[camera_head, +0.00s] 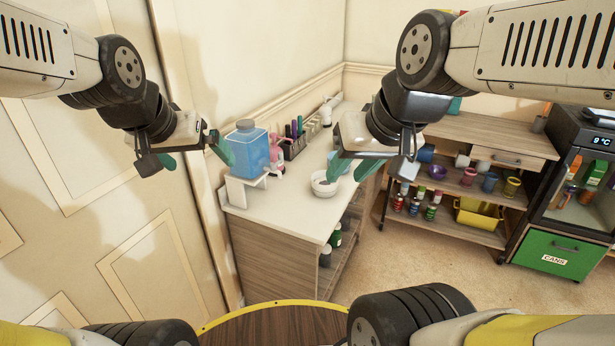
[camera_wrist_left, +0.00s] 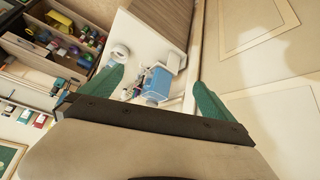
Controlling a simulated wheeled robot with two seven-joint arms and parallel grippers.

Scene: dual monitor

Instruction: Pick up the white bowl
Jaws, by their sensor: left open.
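The white bowl (camera_head: 322,188) stands upright on the pale counter (camera_head: 292,221), near its right side. It also shows in the left wrist view (camera_wrist_left: 119,53), just beyond the tip of one green finger. My left gripper (camera_head: 196,156) is open and empty, in the air left of the counter and well left of the bowl. My right gripper (camera_head: 353,170) has its green fingers apart, with nothing seen between them. In the head view its fingertips appear just right of the bowl and partly overlap its edge; their height above it is hard to tell.
A shelf unit (camera_head: 480,135) with cups and a dark cabinet (camera_head: 565,185) stand at right. The counter's front is clear.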

